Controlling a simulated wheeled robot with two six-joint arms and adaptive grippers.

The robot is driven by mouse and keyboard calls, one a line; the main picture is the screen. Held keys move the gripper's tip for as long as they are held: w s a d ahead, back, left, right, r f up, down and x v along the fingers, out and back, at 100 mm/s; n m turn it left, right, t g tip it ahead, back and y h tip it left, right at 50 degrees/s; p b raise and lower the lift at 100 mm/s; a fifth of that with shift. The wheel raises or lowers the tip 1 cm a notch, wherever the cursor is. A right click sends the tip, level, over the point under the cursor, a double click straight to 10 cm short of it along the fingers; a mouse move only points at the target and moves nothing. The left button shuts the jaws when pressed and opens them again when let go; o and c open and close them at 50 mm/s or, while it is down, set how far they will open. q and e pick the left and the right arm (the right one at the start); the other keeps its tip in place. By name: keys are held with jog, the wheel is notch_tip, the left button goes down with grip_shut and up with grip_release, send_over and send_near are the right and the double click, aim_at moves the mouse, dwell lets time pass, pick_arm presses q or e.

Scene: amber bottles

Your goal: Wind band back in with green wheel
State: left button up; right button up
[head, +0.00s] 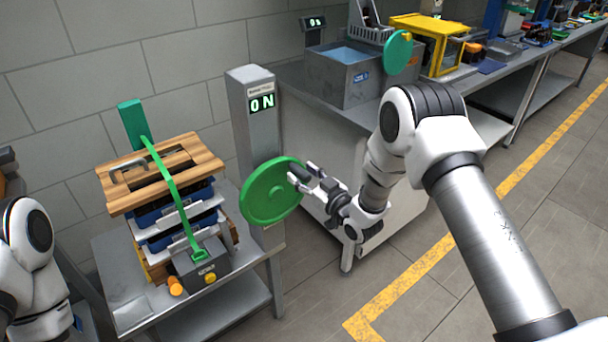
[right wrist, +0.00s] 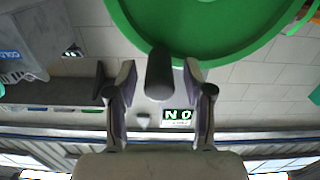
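The green wheel (head: 262,192) is mounted at the side of a grey post and fills the top of the right wrist view (right wrist: 215,25). A dark handle knob (right wrist: 160,75) sticks out from its face. My right gripper (head: 303,178) is at the wheel, its two fingers (right wrist: 160,82) on either side of the knob with gaps visible, so it looks open. The green band (head: 170,182) runs from a green upright piece (head: 133,124) over the wooden-topped stack to a green end piece (head: 200,255) at the grey block below. My left gripper is out of view.
The grey post (head: 250,125) carries a display reading ON. A workbench (head: 300,85) with a grey tank (head: 350,75) and a yellow frame (head: 415,25) stands behind. Floor at right is clear.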

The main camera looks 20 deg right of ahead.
jog(key=shift+d, duration=0.1)
grip_shut()
jog(key=shift+f, duration=0.1)
